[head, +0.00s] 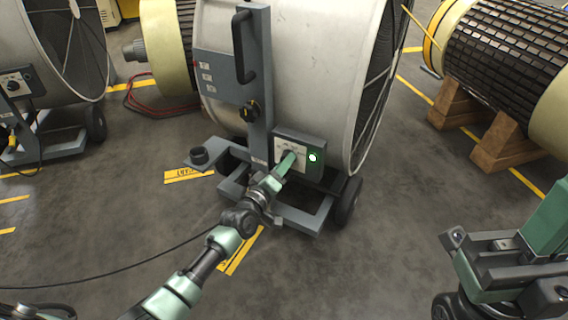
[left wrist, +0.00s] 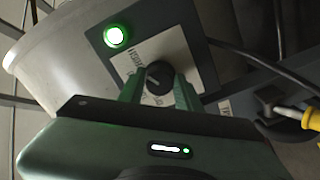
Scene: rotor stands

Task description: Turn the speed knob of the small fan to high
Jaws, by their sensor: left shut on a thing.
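A large grey drum fan (head: 290,60) stands in the middle of the head view. A dark control box (head: 313,173) on its lower frame carries a lit round green light (head: 313,157), also bright in the left wrist view (left wrist: 115,36). My left gripper (head: 288,161) reaches the box's front plate and hides the knob in the head view. In the left wrist view, the black speed knob (left wrist: 158,74) sits between the two green fingers, which are shut on it. A white printed label (left wrist: 172,48) lies behind the knob; I cannot read which setting it points to.
Another drum fan (head: 50,55) with its own control box (head: 16,84) stands at the left. A dark slatted rotor (head: 510,50) rests on wooden blocks (head: 507,145) at the right. A black cable (head: 130,266) crosses the floor. The grey floor right of the middle fan is clear.

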